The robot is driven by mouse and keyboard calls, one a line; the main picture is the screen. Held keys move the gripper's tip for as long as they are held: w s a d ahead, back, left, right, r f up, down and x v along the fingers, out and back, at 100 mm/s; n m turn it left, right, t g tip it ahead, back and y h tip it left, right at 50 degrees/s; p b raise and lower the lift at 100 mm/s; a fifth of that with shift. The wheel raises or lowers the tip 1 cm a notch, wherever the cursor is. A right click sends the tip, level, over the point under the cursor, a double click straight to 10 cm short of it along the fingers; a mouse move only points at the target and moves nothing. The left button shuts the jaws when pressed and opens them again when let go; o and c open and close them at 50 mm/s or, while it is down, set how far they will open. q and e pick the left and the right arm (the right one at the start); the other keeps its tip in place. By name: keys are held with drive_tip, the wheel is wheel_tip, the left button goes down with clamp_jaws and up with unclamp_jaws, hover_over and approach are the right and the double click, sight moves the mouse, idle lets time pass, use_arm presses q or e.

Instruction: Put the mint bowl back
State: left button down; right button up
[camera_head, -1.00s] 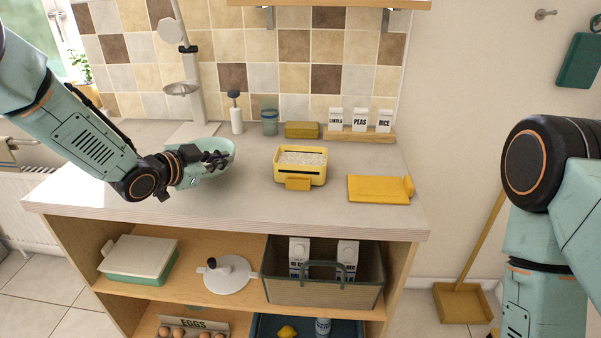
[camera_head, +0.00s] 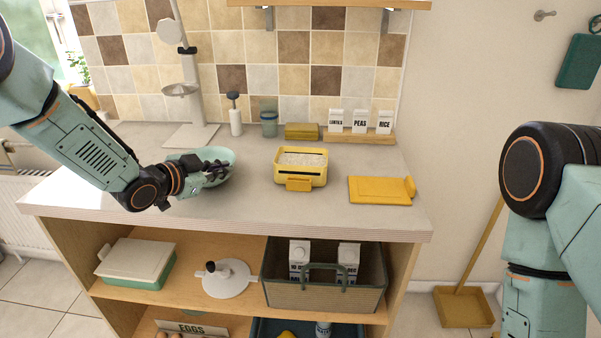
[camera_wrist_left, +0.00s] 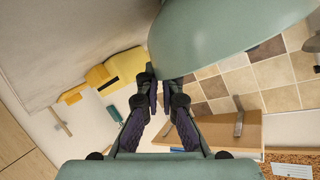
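The mint bowl (camera_head: 225,158) is at the left part of the counter, in front of the grey stand. Whether the bowl's underside touches the counter cannot be told. My right arm shows at the right edge; its gripper is out of view.
The grey stand (camera_head: 190,134), a yellow container of white grains (camera_head: 301,176) and a yellow lid (camera_head: 380,190) are on the counter (camera_head: 260,210). Below, the upper shelf (camera_head: 200,272) holds a lidded box (camera_head: 136,264), a white lid (camera_head: 226,280) and a basket (camera_head: 330,291).

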use_arm(q)
drive_tip(key=c, duration=2)
unclamp_jaws()
drive_tip(key=shift+d, duration=0.1)
drive_tip(key=o, duration=0.6)
drive_tip(key=shift+f, duration=0.1)
drive_tip(key=shift+c, duration=0.2)
drive_tip(key=o, duration=0.3)
drive_tip(key=shift+s, duration=0.1)
drive_tip(key=shift+v, duration=6.05)
